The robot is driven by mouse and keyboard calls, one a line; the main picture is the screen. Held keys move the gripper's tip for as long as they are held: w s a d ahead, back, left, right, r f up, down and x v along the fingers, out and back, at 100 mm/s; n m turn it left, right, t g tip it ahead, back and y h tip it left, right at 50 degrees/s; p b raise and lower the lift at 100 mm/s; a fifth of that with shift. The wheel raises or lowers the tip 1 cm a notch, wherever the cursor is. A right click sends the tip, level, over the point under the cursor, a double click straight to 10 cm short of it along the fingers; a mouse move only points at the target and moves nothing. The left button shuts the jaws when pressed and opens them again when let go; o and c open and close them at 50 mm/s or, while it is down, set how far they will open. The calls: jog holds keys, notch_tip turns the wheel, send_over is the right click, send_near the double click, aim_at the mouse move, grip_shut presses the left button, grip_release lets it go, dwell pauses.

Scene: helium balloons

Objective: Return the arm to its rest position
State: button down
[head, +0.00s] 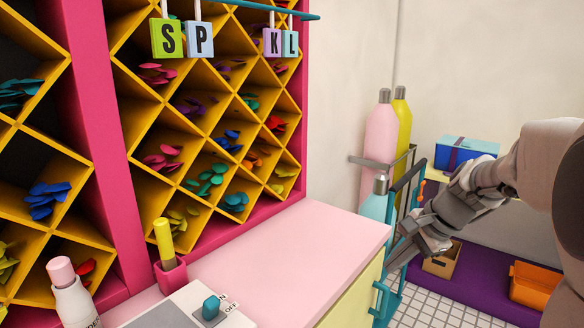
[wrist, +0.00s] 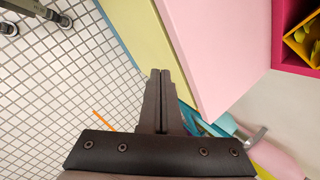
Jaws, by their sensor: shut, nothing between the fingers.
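My gripper (head: 396,257) is at the right of the head view, on the end of my bent grey arm. It hangs in front of the teal cart, just right of the pink counter's corner. In the wrist view my gripper (wrist: 160,74) has its two dark fingers together with nothing between them. Beyond the fingertips are the counter's pale yellow side and the white tiled floor (wrist: 60,70). No object is held.
The pink counter (head: 290,245) carries a switch box (head: 180,312), a marker in a holder (head: 164,245) and a bottle (head: 72,300). Pink (head: 381,140) and yellow cylinders (head: 401,118) stand in the cart. An orange bin (head: 533,284) sits on the purple mat (head: 470,270).

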jog(key=s+a+r+n+t+h, duration=0.1)
jog(key=s+a+r+n+h, duration=0.15)
jog(key=s+n, duration=0.65)
jog(key=s+a+r+n+t+h, duration=0.15)
jog(key=s+a+n, duration=0.3)
jog(key=s, duration=0.85)
notch_tip(320, 180, up, 11)
jog(key=p, duration=1.2)
jog(key=shift+d+r+g, duration=0.2)
jog(key=shift+d+g, duration=0.1)
jog(key=shift+g, duration=0.05)
jog(key=shift+n, duration=0.25)
